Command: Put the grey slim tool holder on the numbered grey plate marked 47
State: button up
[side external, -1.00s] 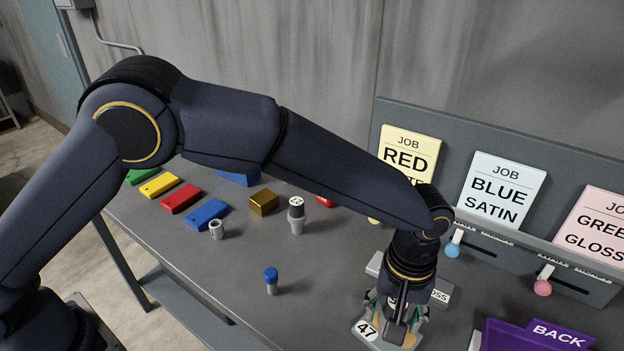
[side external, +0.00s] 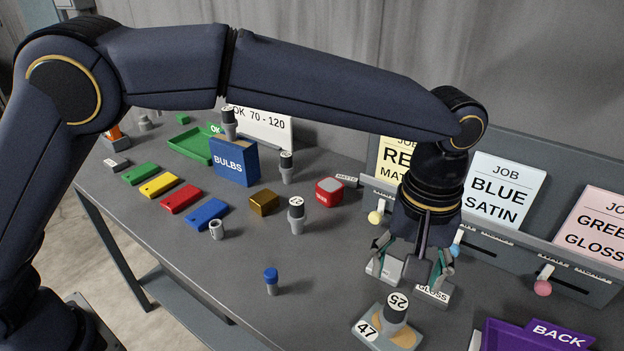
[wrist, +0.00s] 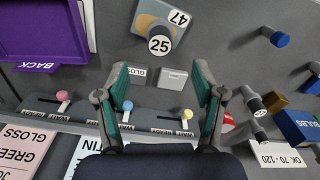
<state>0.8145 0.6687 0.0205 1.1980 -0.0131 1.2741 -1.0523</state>
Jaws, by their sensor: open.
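A grey tool holder (side external: 395,311) with a white top disc marked 25 stands upright on the numbered grey plate (side external: 367,329) marked 47, which has tan patches. In the wrist view the holder (wrist: 160,40) also stands on the plate (wrist: 179,17), covering part of it. My gripper (side external: 412,272) is open and empty, above and behind the holder, clear of it. The wrist view shows its two fingers (wrist: 160,82) spread wide, with the holder beyond their tips.
Grey blocks, one marked GLOSS (side external: 433,294), lie below my gripper. A purple BACK tray (side external: 530,336) is at the right. Other grey holders (side external: 296,216), a blue-capped piece (side external: 271,281) and a blue BULBS box (side external: 235,162) stand to the left.

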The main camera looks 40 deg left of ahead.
jog(key=s+a+r+t, duration=0.1)
jog(key=a+r, duration=0.3)
jog(key=a, duration=0.3)
jog(key=a+r+m+t+h, duration=0.1)
jog(key=a+r, duration=0.3)
jog(key=a, duration=0.4)
jog(key=s+a+r+t, duration=0.1)
jog(key=a+r, duration=0.3)
jog(key=a, duration=0.3)
jog(key=s+a+f+m+t+y, duration=0.1)
jog(key=s+a+f, duration=0.3)
jog(key=s+a, duration=0.9)
jog(key=shift+s+a+m+t, duration=0.45)
jog(key=shift+a+t, duration=0.35)
jog(key=shift+a, duration=0.2)
